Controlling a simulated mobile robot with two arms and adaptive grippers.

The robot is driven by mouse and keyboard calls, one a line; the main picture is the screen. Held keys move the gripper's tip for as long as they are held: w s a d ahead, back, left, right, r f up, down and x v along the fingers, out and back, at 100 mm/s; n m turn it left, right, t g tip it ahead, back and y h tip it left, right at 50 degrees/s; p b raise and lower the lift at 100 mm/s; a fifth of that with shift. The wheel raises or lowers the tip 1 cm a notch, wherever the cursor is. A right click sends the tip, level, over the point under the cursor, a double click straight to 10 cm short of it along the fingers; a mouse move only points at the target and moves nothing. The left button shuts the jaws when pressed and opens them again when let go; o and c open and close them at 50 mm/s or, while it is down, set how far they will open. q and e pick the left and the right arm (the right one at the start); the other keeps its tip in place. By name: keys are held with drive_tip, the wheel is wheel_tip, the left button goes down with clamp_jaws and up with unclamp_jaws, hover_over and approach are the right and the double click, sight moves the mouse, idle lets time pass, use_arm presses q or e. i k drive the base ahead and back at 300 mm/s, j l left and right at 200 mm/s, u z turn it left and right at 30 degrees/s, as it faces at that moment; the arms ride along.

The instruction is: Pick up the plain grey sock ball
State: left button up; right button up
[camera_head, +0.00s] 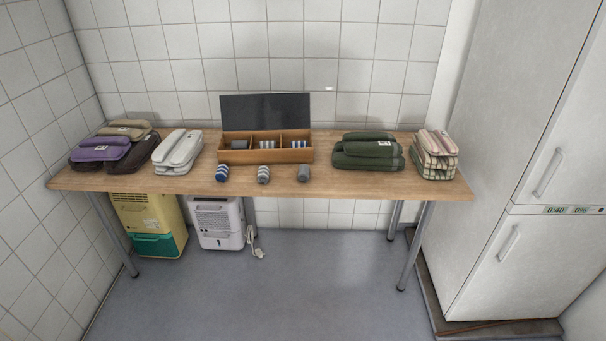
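A plain grey sock ball (303,173) sits on the wooden table (380,184) near its front edge, the rightmost of three in a row. A blue-and-white striped sock ball (222,173) is at the left of the row, and a grey-and-white striped one (263,174) is in the middle. Behind them stands a wooden box (266,157) with three compartments. Its left compartment holds a plain grey item (239,144); the middle and right ones hold striped items. Neither of my grippers is in view.
Purple and brown folded stacks (101,153) and white folded items (178,150) lie left of the box. Dark green folded towels (367,152) and a checked stack (434,156) lie right. A dark panel (265,112) stands behind the box. The floor before the table is clear.

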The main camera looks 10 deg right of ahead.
sight(304, 173)
drive_tip(key=i+l, duration=0.35)
drive_tip(key=i, duration=0.15)
drive_tip(key=i+l, duration=0.3)
drive_tip(key=i, duration=0.25)
drive_tip(key=u, duration=0.05)
